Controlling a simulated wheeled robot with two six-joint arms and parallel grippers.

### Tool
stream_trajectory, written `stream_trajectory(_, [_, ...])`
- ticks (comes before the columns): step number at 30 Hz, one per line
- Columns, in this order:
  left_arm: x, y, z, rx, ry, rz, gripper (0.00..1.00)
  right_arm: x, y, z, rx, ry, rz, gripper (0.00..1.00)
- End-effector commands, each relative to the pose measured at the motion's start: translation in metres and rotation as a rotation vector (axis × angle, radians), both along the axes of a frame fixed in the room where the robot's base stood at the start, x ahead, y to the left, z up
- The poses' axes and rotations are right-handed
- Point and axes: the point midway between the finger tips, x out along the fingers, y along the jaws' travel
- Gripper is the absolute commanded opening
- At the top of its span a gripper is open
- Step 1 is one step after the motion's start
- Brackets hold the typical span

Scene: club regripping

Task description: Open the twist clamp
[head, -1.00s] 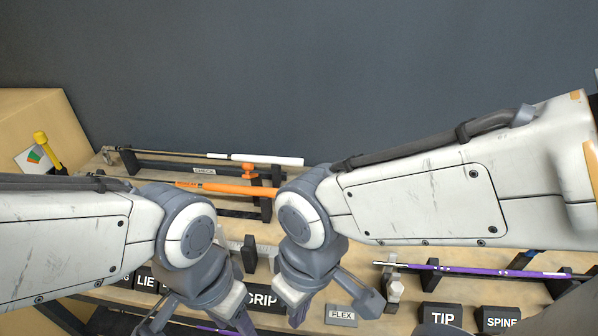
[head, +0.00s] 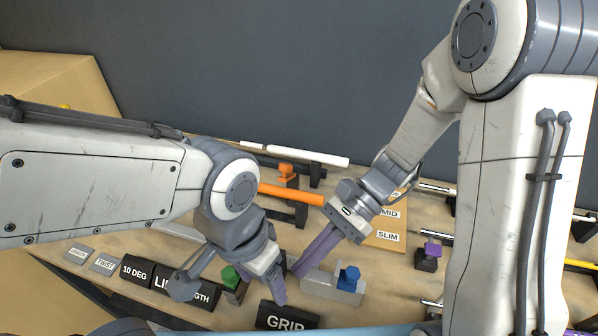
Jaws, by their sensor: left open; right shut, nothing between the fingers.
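No part is clearly labelled as the twist clamp. Coloured knobs stand on small blocks: a green knob (head: 230,276), a blue knob (head: 349,277) on a pale grey block (head: 325,287), a purple knob (head: 432,249) and an orange knob (head: 286,169). My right gripper (head: 300,271) points down-left with its purple fingers together and empty, just left of the blue knob and behind the pale block. My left gripper (head: 280,288) is open, its tips low between the green knob and that block; one finger is partly hidden. Contact cannot be told.
An orange club grip (head: 290,194) and a white grip (head: 308,154) lie on black stands at the back. Black label blocks, including GRIP (head: 286,317), line the front. A tan board (head: 388,236) reads MID and SLIM. Small plates, one reading TWIST (head: 104,264), lie left.

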Motion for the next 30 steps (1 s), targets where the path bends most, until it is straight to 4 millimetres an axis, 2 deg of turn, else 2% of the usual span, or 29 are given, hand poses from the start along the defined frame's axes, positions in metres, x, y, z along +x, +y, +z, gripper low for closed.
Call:
stream_trajectory(1, [0.000,0.000,-0.002,0.000,0.000,0.000,0.72,0.025,-0.006,-0.008,0.045,0.144,-0.196,0.00])
stream_trajectory(3, [0.000,0.000,-0.003,0.000,0.000,0.000,0.72,0.058,-0.016,-0.014,0.120,0.311,-0.427,0.00])
stream_trajectory(7, [0.000,0.000,-0.004,0.000,0.000,0.000,0.72,0.111,-0.049,-0.027,0.266,0.549,-0.763,0.00])
stream_trajectory(9, [0.000,0.000,-0.005,0.000,0.000,0.000,0.72,0.131,-0.067,-0.035,0.332,0.633,-0.888,0.00])
stream_trajectory(12, [0.000,0.000,-0.005,0.000,0.000,0.000,0.72,0.147,-0.085,-0.042,0.397,0.707,-0.999,0.00])
stream_trajectory(15, [0.000,0.000,-0.004,0.000,0.000,0.000,0.72,0.155,-0.091,-0.045,0.428,0.741,-1.044,0.00])
stream_trajectory(17, [0.000,0.000,-0.002,0.000,0.000,0.000,0.72,0.158,-0.088,-0.045,0.432,0.745,-1.051,0.00])
stream_trajectory(20, [0.000,0.000,0.004,0.000,0.000,0.000,0.72,0.161,-0.072,-0.043,0.430,0.745,-1.045,0.00])
stream_trajectory(30, [0.000,0.000,0.031,0.000,0.000,0.001,0.72,0.181,-0.003,-0.043,0.425,0.743,-1.041,0.00])
